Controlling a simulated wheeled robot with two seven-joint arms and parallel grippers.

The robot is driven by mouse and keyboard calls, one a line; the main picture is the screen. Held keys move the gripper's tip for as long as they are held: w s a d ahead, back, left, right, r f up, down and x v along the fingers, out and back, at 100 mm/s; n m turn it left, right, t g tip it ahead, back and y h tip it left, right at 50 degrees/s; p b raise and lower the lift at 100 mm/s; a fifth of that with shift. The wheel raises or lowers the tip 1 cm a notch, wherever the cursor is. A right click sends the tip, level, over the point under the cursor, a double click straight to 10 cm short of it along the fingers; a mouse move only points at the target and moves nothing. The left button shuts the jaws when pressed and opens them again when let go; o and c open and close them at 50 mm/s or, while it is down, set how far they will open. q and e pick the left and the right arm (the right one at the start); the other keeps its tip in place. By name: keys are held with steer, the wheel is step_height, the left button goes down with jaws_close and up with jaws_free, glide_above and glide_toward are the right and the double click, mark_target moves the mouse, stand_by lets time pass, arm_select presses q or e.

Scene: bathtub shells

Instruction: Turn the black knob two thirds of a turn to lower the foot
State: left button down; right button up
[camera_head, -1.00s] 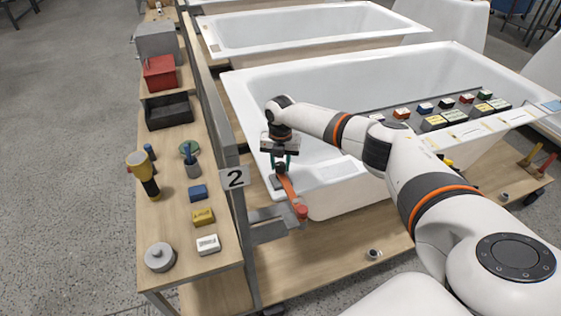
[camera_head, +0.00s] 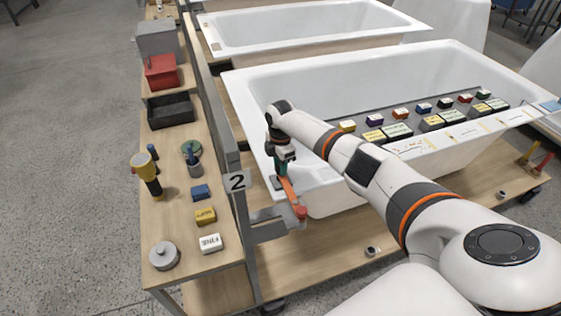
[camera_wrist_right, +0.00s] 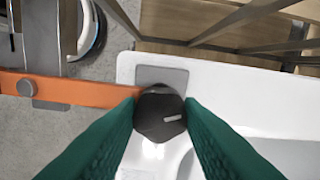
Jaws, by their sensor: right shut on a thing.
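The black knob (camera_wrist_right: 160,116) sits between the green fingertips of my right gripper in the right wrist view. It is faceted, with a light mark on its face. My right gripper (camera_head: 282,172) points down over the near left corner of the tub and is shut on the knob. The white bathtub (camera_head: 330,186) lies under my right arm. I cannot make out the foot. My left gripper is out of view.
A wooden side bench (camera_head: 212,262) on the left holds a yellow-black tool (camera_head: 147,173), small blocks and a grey round pot (camera_head: 164,256).

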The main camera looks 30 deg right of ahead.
steer(key=m+p, duration=0.1)
steer(key=m, duration=0.3)
steer(key=shift+r+m+p, duration=0.1)
steer(key=shift+m+p, duration=0.2)
steer(key=m+p, duration=0.1)
steer(key=m, duration=0.2)
steer(key=shift+m, duration=0.3)
steer(key=m+p, duration=0.1)
steer(key=m, duration=0.3)
steer(key=shift+w+m, duration=0.1)
steer(key=shift+m, duration=0.2)
steer(key=m+p, duration=0.1)
steer(key=m, duration=0.3)
steer(key=m+p, duration=0.1)
steer(key=m, duration=0.7)
steer(key=shift+m+p, duration=0.3)
steer(key=shift+p, duration=0.1)
steer(key=m, duration=0.4)
steer(key=shift+d+m, duration=0.1)
steer(key=shift+m, duration=0.2)
steer(key=shift+m+p, duration=0.3)
steer(key=shift+m, duration=1.7)
